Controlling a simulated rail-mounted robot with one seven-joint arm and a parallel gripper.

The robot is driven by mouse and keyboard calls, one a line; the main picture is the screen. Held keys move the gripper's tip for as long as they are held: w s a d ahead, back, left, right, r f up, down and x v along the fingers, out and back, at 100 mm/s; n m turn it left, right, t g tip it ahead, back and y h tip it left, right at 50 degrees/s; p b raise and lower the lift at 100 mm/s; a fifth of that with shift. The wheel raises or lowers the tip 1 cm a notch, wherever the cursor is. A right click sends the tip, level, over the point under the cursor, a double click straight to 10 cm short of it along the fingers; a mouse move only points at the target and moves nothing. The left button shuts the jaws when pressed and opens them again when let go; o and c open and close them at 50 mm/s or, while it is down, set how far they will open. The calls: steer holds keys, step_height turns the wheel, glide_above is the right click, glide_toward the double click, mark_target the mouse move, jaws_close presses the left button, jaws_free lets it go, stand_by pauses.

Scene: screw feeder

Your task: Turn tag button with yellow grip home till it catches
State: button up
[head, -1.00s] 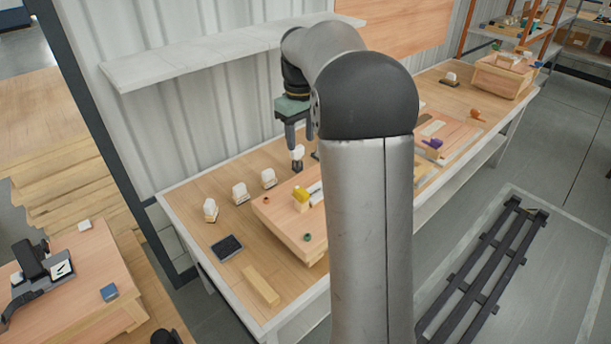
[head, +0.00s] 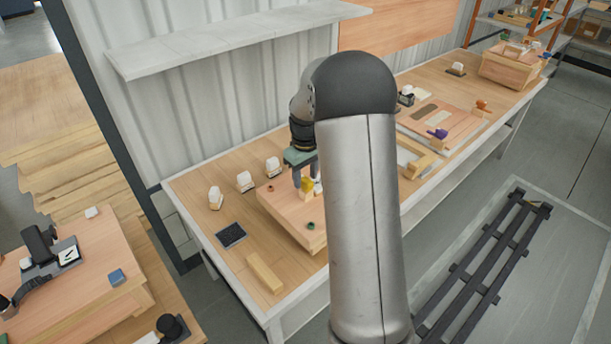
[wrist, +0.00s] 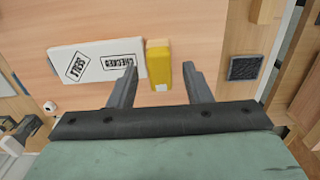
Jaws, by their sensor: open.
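The yellow grip (wrist: 158,66) of the tag button shows in the wrist view, between and just beyond my two open fingertips. It also shows in the head view (head: 307,184), partly behind a finger. My gripper (wrist: 161,72) is open, with the left finger nearer the grip than the right and a gap on the right. In the head view my gripper (head: 309,184) points down over the wooden block. A white plate with printed labels (wrist: 98,62) lies left of the grip. Whether a finger touches the grip cannot be told.
The wooden block (head: 290,218) carries the grip. Several white-topped pieces (head: 245,180) stand behind and left of it. A dark tray (head: 231,235) and a wooden bar (head: 264,273) lie at the bench's left front. A shelf (head: 230,38) hangs above.

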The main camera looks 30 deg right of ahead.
steer(key=shift+f, duration=0.35)
jaws_close()
